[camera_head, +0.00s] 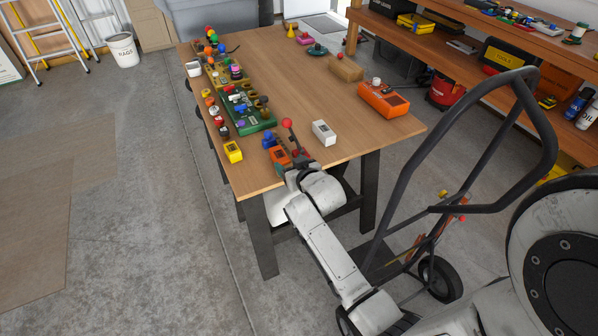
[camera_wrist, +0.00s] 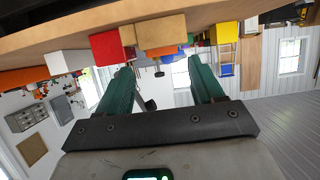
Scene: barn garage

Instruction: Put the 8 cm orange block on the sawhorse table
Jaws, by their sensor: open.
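The sawhorse table (camera_head: 300,75) has a wooden top on dark legs, with many things on it. A small orange item with a dark top (camera_head: 279,156) lies at its near edge, beside my gripper (camera_head: 299,163). I cannot tell if it is the 8 cm orange block. The wrist view is upside down, with the tabletop edge (camera_wrist: 60,35) along the top. There my gripper (camera_wrist: 163,70) shows two green fingers apart with nothing between them. An orange patch (camera_wrist: 161,51) shows beyond, partly hidden by a brown block (camera_wrist: 160,31).
A larger orange device (camera_head: 383,100) is on the table's right side. A white block (camera_head: 323,133) and yellow block (camera_head: 233,151) are near the front. A grey hand truck (camera_head: 480,140) stands close on the right. The table's middle is clear, as is the floor at left.

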